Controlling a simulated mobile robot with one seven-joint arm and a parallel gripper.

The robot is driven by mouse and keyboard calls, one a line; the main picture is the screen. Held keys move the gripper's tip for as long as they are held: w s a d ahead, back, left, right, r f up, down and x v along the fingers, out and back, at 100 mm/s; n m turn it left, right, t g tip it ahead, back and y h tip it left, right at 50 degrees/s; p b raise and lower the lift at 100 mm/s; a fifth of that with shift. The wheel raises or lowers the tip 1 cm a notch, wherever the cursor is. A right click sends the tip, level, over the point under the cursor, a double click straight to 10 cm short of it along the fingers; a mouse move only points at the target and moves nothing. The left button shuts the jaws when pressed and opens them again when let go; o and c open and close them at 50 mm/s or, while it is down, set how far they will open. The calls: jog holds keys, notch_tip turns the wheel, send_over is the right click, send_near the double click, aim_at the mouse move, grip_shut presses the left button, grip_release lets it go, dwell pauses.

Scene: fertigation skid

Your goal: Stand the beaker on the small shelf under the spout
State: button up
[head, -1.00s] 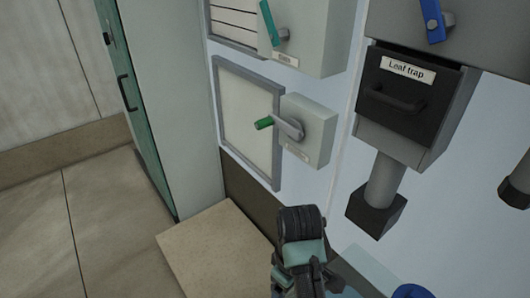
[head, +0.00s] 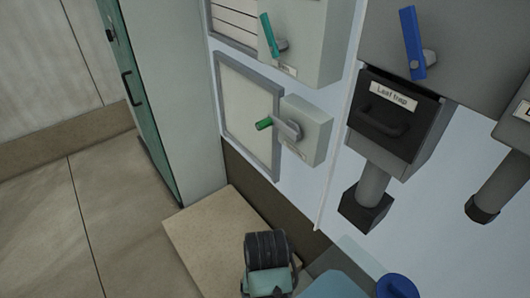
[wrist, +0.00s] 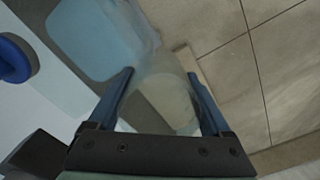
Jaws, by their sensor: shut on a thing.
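In the wrist view, my gripper (wrist: 161,74) is shut on a clear, see-through beaker (wrist: 170,102). The beaker lies between the two blue fingers, and its outline is faint against the floor. In the head view only part of my arm shows at the bottom edge; the fingers and beaker are out of sight. A grey pipe with a dark end (head: 365,206) comes down below the leaf trap. Another dark-ended pipe (head: 483,208) is at the right. I cannot tell which is the spout, and I cannot make out the small shelf.
A pale blue tank-like body (head: 333,286) with a round blue cap (head: 397,287) is at the bottom right. The leaf trap drawer (head: 395,120) and boxes with levers (head: 305,130) stick out from the wall. A beige slab (head: 205,230) lies on the floor. Open floor is at left.

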jog(key=s+r+p, duration=0.2)
jog(key=r, duration=0.1)
jog(key=shift+a, duration=0.2)
jog(key=shift+d+f, duration=0.1)
